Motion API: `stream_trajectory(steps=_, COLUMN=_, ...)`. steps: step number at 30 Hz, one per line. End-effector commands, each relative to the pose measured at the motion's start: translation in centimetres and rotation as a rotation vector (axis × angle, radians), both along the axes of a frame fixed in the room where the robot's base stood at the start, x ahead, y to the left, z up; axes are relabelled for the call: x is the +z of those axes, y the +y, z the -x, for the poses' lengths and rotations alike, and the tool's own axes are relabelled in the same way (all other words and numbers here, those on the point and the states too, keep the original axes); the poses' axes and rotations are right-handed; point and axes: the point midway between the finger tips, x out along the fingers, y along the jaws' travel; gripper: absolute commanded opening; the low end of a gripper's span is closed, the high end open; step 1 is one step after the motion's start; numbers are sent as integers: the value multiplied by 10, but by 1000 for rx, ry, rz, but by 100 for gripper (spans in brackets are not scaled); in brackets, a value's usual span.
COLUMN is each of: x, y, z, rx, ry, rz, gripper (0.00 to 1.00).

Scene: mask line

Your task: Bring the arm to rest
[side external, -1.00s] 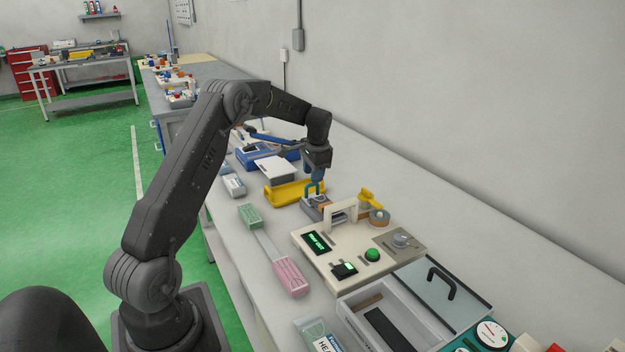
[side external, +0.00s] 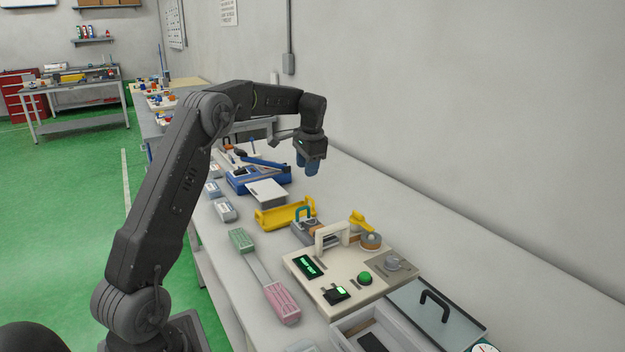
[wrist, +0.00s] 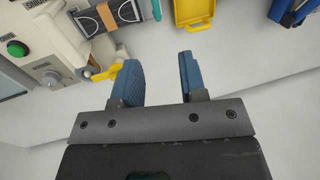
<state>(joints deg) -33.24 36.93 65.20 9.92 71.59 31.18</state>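My gripper (side external: 307,163) hangs above the bench in the side external view, pointing down. In the wrist view its two blue fingers (wrist: 160,80) stand apart with nothing between them, so it is open and empty. The gripper touches neither. In the wrist view the yellow tray (wrist: 193,25) lies beyond the fingers, and the grey block (wrist: 106,18) is at upper left.
A blue device (side external: 258,178) stands farther back. The wall is behind the bench.

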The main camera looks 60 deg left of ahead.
Motion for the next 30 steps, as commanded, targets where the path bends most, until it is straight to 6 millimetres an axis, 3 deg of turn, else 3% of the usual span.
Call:
stream_trajectory(steps=4, x=2, y=-3, z=0, rx=-2, ry=-3, rz=0, gripper=39)
stream_trajectory(steps=7, x=15, y=-21, z=2, rx=-6, ry=-23, rz=-2, gripper=39)
stream_trajectory(steps=14, x=68, y=-114, z=32, rx=-23, ry=-135, rz=1, gripper=39)
stream_trajectory(steps=18, x=90, y=-174, z=68, rx=-31, ry=-211, rz=18, gripper=39)
stream_trajectory(steps=22, x=100, y=-224, z=109, rx=-37, ry=-281, rz=44, gripper=39)
stream_trajectory(steps=30, x=85, y=-301, z=205, rx=-44, ry=-412, rz=123, gripper=39)
